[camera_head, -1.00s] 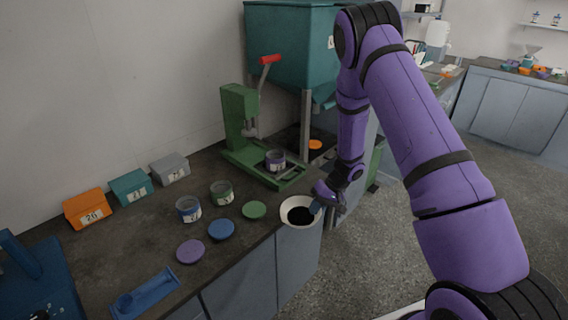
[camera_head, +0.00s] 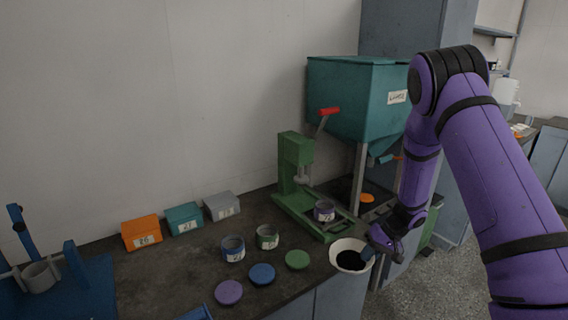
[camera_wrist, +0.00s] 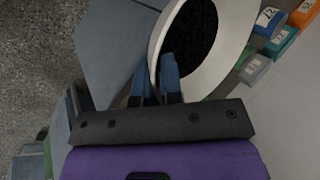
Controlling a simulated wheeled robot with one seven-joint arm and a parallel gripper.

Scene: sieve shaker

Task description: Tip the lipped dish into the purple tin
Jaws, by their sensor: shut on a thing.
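The lipped dish (camera_head: 336,247) is a cream, round bowl with dark contents. My gripper (camera_head: 369,254) is shut on its right rim and holds it near the counter's front edge, below the press. In the wrist view, the blue fingertips (camera_wrist: 157,75) of my gripper grip the dish wall (camera_wrist: 218,75), and the dark fill shows inside. The purple tin (camera_head: 324,211) stands upright, open at the top, on the base of the green press (camera_head: 294,172), behind and left of the dish. Its inside is too small to make out.
A blue tin (camera_head: 233,249) and a green tin (camera_head: 267,237) stand left of the dish. Purple (camera_head: 229,292), blue (camera_head: 262,274) and green (camera_head: 297,259) lids lie in front. A teal hopper (camera_head: 350,95) on legs rises behind the press. Orange (camera_head: 141,232), teal and grey boxes line the wall.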

